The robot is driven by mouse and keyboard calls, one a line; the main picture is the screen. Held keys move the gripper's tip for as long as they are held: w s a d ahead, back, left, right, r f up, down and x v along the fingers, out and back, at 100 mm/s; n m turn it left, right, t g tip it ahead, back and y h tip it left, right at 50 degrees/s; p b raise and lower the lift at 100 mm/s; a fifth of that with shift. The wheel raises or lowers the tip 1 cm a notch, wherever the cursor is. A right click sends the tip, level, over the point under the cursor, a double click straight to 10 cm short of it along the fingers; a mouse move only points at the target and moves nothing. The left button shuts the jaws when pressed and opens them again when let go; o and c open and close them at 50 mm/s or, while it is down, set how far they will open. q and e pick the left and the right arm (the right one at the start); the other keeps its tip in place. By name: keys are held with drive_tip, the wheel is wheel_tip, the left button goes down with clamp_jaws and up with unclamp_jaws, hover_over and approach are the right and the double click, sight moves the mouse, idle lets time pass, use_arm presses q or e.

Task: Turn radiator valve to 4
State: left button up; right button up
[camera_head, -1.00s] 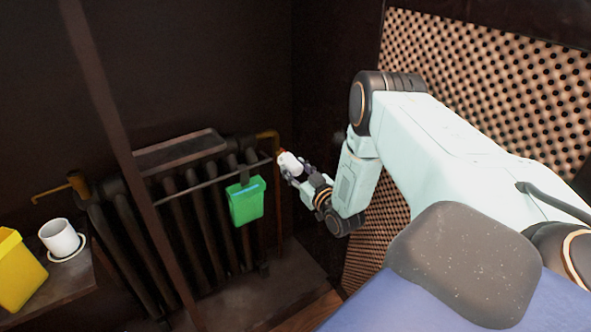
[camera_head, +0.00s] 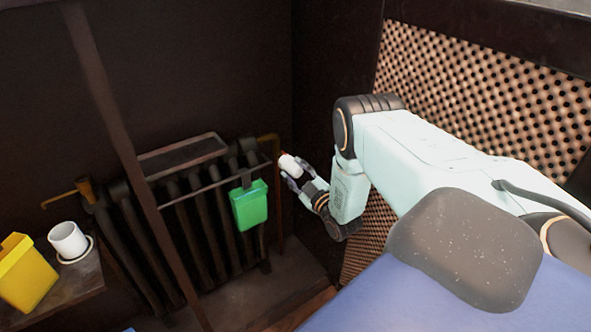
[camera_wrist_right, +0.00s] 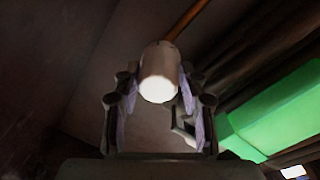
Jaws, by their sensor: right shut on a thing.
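The white radiator valve (camera_head: 290,165) sits on the pipe at the right end of the dark ribbed radiator (camera_head: 190,215). My right gripper (camera_head: 293,178) is at the valve from the lower right. In the right wrist view the white valve (camera_wrist_right: 159,75) stands between the two fingers of my right gripper (camera_wrist_right: 160,100), which is shut on it. No number on the valve can be read. My left gripper is not in view.
A green container (camera_head: 250,205) hangs on the radiator's front, left of the valve. A shelf (camera_head: 85,280) at lower left holds a white pot (camera_head: 68,240) and a yellow box (camera_head: 25,275). A perforated panel (camera_head: 480,90) stands at the right.

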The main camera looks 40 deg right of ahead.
drive_tip(key=shift+n, duration=0.3)
drive_tip(key=shift+a, duration=0.1)
drive_tip(key=o, duration=1.2)
drive_tip(key=shift+c, duration=0.2)
